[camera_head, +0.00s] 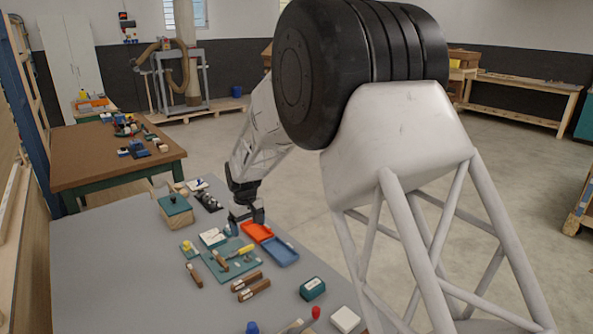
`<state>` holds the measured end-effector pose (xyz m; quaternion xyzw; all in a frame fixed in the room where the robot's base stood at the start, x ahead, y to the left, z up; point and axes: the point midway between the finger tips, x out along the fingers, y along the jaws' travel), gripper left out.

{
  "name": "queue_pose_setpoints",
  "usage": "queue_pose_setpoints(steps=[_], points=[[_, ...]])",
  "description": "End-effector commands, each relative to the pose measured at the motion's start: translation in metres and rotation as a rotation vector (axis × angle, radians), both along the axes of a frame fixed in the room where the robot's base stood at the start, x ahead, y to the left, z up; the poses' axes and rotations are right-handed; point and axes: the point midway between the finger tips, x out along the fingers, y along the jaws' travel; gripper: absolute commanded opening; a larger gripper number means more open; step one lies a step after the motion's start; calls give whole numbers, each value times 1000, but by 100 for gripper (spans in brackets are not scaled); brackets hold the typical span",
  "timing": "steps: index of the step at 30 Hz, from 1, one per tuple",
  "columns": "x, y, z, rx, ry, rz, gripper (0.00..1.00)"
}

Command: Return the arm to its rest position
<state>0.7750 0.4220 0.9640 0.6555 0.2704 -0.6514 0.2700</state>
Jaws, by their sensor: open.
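My arm reaches down from the upper right over the grey table (110,265). My gripper (247,217) is open at the arm's dark lower end, low over the table's far right part. An orange tray (256,232) lies just in front of it, and a blue tray (282,252) lies beside that one. A small blue-grey piece (231,229) stands close to the left finger; I cannot tell if they touch. I see nothing clearly held between the fingers.
A green mat (217,272) with yellow-handled tools and several brown wooden blocks (251,289) lie nearer. A wooden box with a green lid (174,204) stands left of the gripper. A green box (312,289) sits near the right edge. The table's left side is bare.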

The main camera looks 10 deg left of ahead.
Motion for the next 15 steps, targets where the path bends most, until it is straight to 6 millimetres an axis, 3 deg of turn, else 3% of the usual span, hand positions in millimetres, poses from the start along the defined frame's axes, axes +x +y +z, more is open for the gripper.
queue_pose_setpoints(steps=[8, 15], points=[[-19, -56, 46, 10, -20, -72, 89], [-51, -117, 91, 20, -40, -155, 89]])
